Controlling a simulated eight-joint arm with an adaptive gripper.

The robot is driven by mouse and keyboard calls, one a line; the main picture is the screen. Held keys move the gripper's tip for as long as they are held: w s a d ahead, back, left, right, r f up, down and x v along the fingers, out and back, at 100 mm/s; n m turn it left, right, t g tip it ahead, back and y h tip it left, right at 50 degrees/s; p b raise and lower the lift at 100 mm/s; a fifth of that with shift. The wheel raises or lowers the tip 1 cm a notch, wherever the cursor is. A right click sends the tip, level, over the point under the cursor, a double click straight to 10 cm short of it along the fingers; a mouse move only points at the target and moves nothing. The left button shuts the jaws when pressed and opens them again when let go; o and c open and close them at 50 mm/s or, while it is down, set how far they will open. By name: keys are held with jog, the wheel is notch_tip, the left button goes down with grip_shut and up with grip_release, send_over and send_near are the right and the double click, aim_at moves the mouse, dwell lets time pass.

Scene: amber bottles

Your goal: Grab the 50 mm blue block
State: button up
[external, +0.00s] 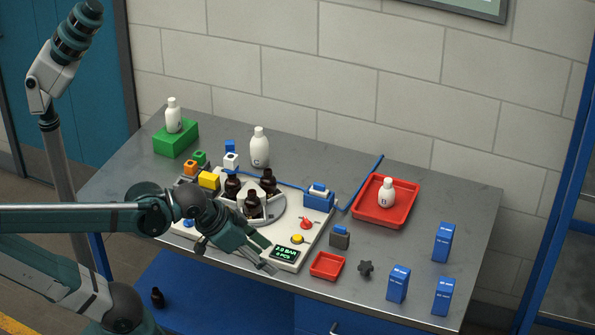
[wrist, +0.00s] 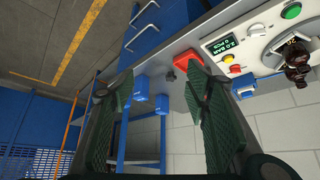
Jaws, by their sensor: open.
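A small blue block (external: 230,146) stands behind a white block (external: 230,160) at the back left of the table. Three taller blue boxes with white labels stand at the front right: one at the back (external: 443,243), one at the left (external: 398,285) and one at the right (external: 442,297). The labels are too small to read, so I cannot tell which blue thing is 50 mm. Blue boxes also show in the wrist view (wrist: 140,85), beyond my fingers. My gripper (external: 271,257) is open and empty near the panel's front corner, apart from all of these.
A white panel with a display (external: 288,253) and brown bottles (external: 254,205) lies left of my fingertips. A larger red tray (external: 408,205) holds a white bottle.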

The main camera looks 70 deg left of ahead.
jog(key=w+d+r+m+g+h+p, duration=0.1)
jog(key=w+d+r+m+p, duration=0.15)
jog(key=w+r, duration=0.75)
jog(key=m+g+h+p, duration=0.3)
jog(key=m+p, duration=0.5)
send_over(399, 271)
notch_tip(399, 271, down, 5)
jog(key=shift+y, duration=0.3)
jog(key=f, duration=1.7)
jog(key=shift+s+a+f, duration=0.1)
jog(key=shift+s+a, duration=0.05)
jog(key=shift+s, duration=0.1)
jog(key=shift+f, duration=0.1)
jog(key=shift+b+x, duration=0.45)
jog(key=shift+x, duration=0.75)
jog(key=shift+f, duration=0.1)
